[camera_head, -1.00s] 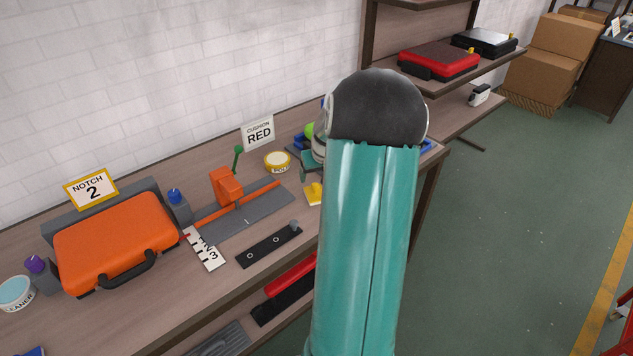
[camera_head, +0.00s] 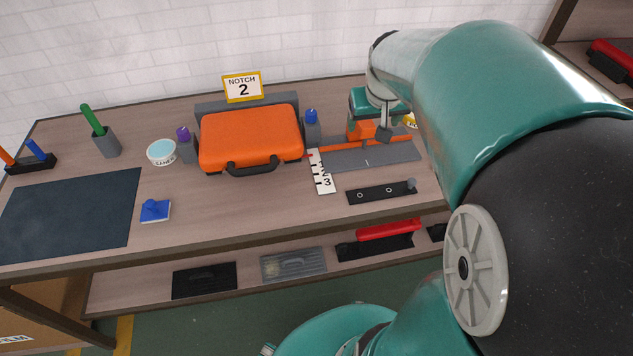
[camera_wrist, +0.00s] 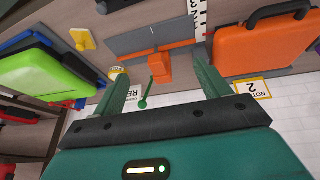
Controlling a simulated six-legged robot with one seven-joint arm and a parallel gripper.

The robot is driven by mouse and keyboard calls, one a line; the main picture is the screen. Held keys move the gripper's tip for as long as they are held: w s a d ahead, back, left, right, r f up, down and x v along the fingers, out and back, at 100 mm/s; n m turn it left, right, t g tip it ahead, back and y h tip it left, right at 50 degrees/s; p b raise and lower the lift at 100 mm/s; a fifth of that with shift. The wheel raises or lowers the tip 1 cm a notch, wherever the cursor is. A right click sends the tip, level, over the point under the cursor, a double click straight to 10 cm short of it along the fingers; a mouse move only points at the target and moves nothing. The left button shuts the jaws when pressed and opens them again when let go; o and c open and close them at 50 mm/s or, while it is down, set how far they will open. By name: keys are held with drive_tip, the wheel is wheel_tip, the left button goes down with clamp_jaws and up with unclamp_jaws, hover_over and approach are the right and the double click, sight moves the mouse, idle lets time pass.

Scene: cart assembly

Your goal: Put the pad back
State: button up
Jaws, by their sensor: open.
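A small blue square pad with a knob (camera_head: 155,211) lies on the bench beside the dark mat. A similar yellow pad with a knob (camera_wrist: 83,39) shows in the wrist view, beyond the grey plate. The frames do not show which pad is meant. My gripper (camera_wrist: 162,72) is open, with its two green fingers spread and nothing held between them. In the wrist view, the orange block (camera_wrist: 159,67) of the slide fixture and a green-tipped lever (camera_wrist: 147,92) appear between the fingers. In the head view, my arm hides much of the bench's right end.
The orange case (camera_head: 250,138) stands behind the front edge, below the "NOTCH 2" sign (camera_head: 243,87). A numbered ruler (camera_head: 322,172) and black strip (camera_head: 380,192) lie near the fixture. The dark mat (camera_head: 70,215) is bare. A green case (camera_wrist: 40,80) shows in the wrist view.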

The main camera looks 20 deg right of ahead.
drive_tip(key=s+a+r+n+y, duration=0.1)
drive_tip(key=s+a, duration=0.5)
drive_tip(key=a, duration=0.3)
drive_tip(key=s+a+r+n+t+y, duration=0.1)
drive_tip(key=s+a+r+n, duration=0.1)
drive_tip(key=s+a, duration=0.5)
drive_tip(key=a, duration=0.3)
drive_tip(key=shift+s+a, duration=0.1)
drive_tip(key=shift+c, duration=0.3)
drive_tip(key=c, duration=0.7)
drive_tip(key=shift+c, duration=0.6)
